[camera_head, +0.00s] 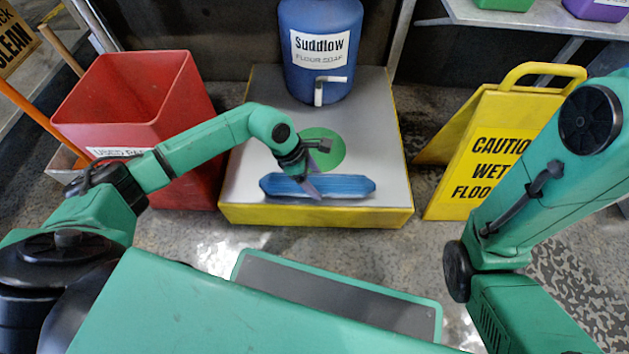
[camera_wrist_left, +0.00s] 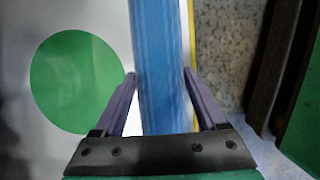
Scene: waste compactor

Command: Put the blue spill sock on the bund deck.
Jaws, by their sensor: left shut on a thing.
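The blue spill sock (camera_head: 345,186) lies lengthwise left to right over the front part of the bund deck (camera_head: 385,140), a grey platform with yellow sides. My left gripper (camera_head: 311,186) is shut on the sock near its middle. In the left wrist view, the sock (camera_wrist_left: 160,50) runs between the two fingers of the left gripper (camera_wrist_left: 159,78). A green disc (camera_head: 325,143) marks the deck just behind the sock. I cannot tell whether the sock touches the deck or hangs slightly above it. My right arm shows at the right, but its gripper is out of view.
A blue drum (camera_head: 320,20) with a tap stands at the back of the deck. A red bin (camera_head: 130,95) stands left of the deck, and a yellow wet-floor sign (camera_head: 490,140) stands right.

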